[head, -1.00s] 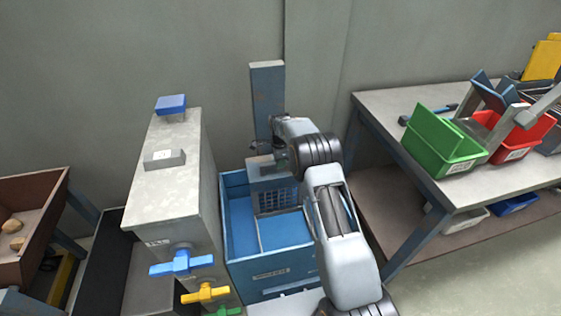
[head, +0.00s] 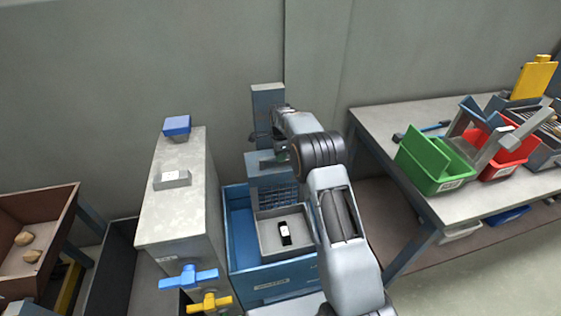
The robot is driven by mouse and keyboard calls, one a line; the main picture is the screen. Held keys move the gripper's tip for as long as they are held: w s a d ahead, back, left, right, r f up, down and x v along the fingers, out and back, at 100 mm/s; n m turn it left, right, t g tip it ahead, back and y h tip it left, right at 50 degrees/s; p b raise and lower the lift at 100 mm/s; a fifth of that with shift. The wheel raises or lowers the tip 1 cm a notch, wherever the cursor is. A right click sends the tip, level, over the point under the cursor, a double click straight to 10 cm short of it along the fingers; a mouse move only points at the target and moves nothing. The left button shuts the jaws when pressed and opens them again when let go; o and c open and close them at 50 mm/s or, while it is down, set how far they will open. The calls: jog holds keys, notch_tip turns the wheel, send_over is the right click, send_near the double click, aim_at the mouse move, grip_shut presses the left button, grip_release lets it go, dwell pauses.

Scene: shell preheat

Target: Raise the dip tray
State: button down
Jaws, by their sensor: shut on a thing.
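The dip tray (head: 270,243) is a grey, shallow tray with raised walls. It sits level in the upper part of the blue tank (head: 290,275), joined to a mesh back panel (head: 277,193). A small black item with a white label (head: 285,233) lies in it. My gripper (head: 268,157) is at the top of the panel, in front of the grey-blue post (head: 268,105), and is shut on the tray's upper part. My arm hides the tray's right side and most of the fingers.
A grey cabinet (head: 180,210) with blue and yellow valve handles stands close on the left. A brown bin (head: 35,225) is at far left. On the right, a workbench (head: 385,120) carries a green bin (head: 430,165) and a red bin (head: 503,157).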

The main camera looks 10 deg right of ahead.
notch_tip(320, 180, up, 14)
jog(key=p, duration=0.7)
jog(key=shift+f, duration=0.2)
jog(key=shift+w, duration=0.15)
jog(key=c, duration=1.3)
grip_release()
jog(key=shift+r, duration=0.15)
jog(key=shift+o, duration=1.3)
jog(key=shift+f, duration=0.2)
notch_tip(320, 180, up, 14)
jog(key=p, duration=0.1)
jog(key=shift+p, duration=0.35)
jog(key=shift+f, duration=0.1)
